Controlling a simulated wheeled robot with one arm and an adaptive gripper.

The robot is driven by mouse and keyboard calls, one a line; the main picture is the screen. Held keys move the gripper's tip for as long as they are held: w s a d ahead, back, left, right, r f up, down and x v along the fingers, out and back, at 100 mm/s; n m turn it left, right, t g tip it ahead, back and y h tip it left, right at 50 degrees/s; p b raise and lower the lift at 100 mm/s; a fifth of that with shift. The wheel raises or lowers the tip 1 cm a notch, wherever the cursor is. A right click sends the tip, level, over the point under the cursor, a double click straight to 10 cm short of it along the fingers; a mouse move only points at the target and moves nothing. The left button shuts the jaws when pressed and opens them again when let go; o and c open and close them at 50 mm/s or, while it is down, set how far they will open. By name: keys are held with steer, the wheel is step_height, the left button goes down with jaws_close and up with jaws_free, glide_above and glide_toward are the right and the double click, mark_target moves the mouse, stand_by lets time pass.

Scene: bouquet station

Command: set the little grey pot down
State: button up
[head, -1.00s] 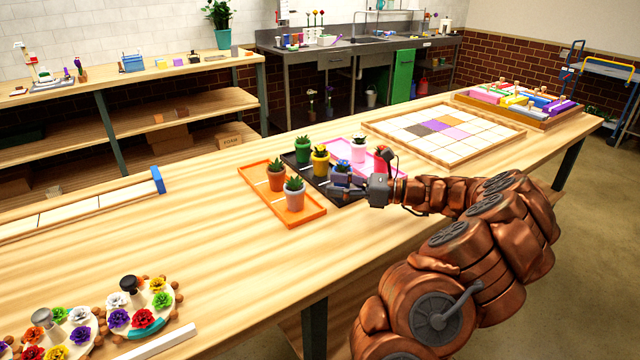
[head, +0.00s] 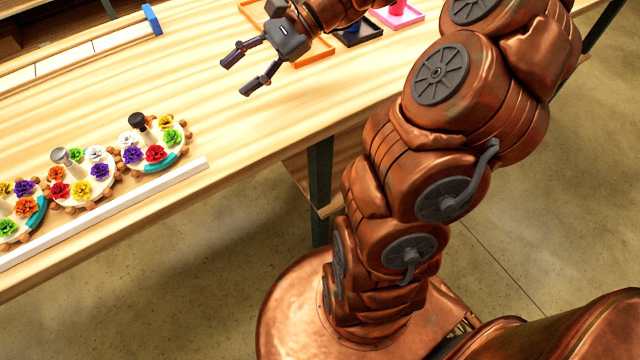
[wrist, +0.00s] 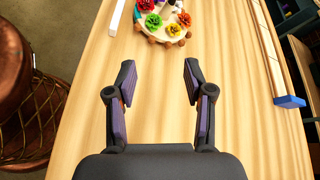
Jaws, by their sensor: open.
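My gripper (head: 235,78) is open and empty above the bare table, left of the trays. In the wrist view its two fingers (wrist: 160,78) are spread with only wood between them. I cannot make out the little grey pot in the current frames; most of the tray area is cut off by the top edge or hidden behind my arm. Part of the orange tray (head: 318,53) shows behind my gripper. Beside it are the black tray (head: 370,38) and the pink tray (head: 416,16).
Round discs with colourful flowers, one of them the disc (head: 155,143), stand at the table's left, also in the wrist view (wrist: 163,25). A white strip (head: 110,212) lies along the front edge. A blue-ended rail (head: 151,19) is at the back. The wood between is clear.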

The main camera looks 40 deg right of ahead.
steer(key=s+a+n+g, duration=0.1)
steer(key=a, duration=0.1)
steer(key=s+a+f+n+h, duration=0.1)
steer(key=s+a, duration=0.1)
steer(key=s+a+n+g+h, duration=0.1)
steer(key=s+a, duration=0.1)
steer(key=shift+s+f+n+g, duration=0.25)
steer(key=shift+n+g, duration=0.05)
steer(key=shift+n, duration=0.1)
steer(key=s+a+f+n+g+h, duration=0.2)
steer(key=s+a+f+n+h, duration=0.15)
steer(key=s, duration=0.45)
steer(key=s+d+f+n+h, duration=0.2)
steer(key=s+d+n+h, duration=0.1)
steer(key=s, duration=0.3)
steer(key=s+d+f+n+h, duration=0.2)
steer(key=s+d+n+h, duration=0.1)
steer(key=s, duration=0.3)
steer(key=shift+d+n+h, duration=0.4)
steer(key=shift+n+h, duration=0.15)
steer(key=shift+n, duration=0.2)
steer(key=shift+s, duration=0.1)
